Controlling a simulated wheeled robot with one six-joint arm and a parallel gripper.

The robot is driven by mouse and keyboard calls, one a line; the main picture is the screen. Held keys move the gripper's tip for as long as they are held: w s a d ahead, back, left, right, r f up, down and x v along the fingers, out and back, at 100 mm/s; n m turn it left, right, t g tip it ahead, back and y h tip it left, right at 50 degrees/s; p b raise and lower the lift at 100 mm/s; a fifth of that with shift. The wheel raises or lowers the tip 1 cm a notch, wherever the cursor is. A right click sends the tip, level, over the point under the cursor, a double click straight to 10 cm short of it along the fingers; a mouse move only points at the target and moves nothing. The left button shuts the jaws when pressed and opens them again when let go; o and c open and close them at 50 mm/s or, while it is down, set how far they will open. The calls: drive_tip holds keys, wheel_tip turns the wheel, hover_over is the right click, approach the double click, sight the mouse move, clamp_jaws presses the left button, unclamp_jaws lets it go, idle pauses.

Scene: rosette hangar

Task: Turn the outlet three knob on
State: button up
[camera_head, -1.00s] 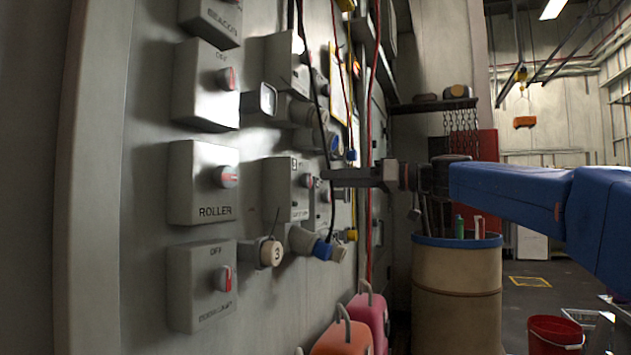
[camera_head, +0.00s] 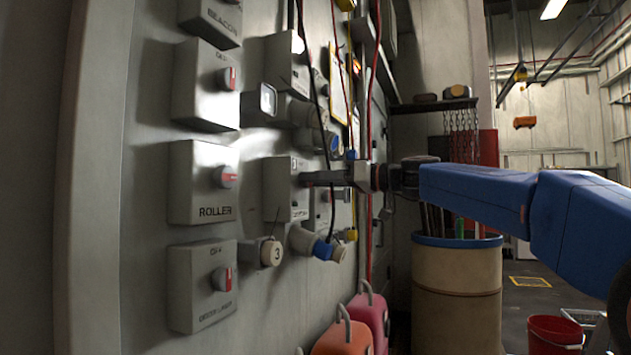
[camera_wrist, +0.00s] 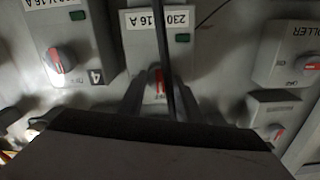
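A grey outlet box (camera_head: 281,190) is on the wall panel. In the wrist view the same box (camera_wrist: 150,40) has a "230 V 16 A" label and a green window. Its round knob (camera_wrist: 155,84) has a red marker and sits low on the box. My gripper (camera_head: 306,179) points left at this box, its tips at the face. In the wrist view the fingers of my gripper (camera_wrist: 161,92) stand apart on both sides of the knob. Contact with the knob is unclear. The outlet's number is not readable on this box.
A black cable (camera_wrist: 163,55) hangs in front of the box, close to the fingers. A cap marked 3 (camera_head: 271,252) is below left. The ROLLER box (camera_head: 199,184) is at left. Another outlet box (camera_wrist: 65,35), with a 4 beside it, is at left in the wrist view.

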drive_tip(key=shift+m, duration=0.4)
drive_tip(key=m, duration=1.7)
drive_tip(key=shift+w+f, duration=0.1)
drive_tip(key=shift+f, duration=0.1)
idle(0.5)
drive_tip(key=o, duration=1)
drive_tip(key=shift+d, duration=0.1)
drive_tip(key=shift+o, duration=0.2)
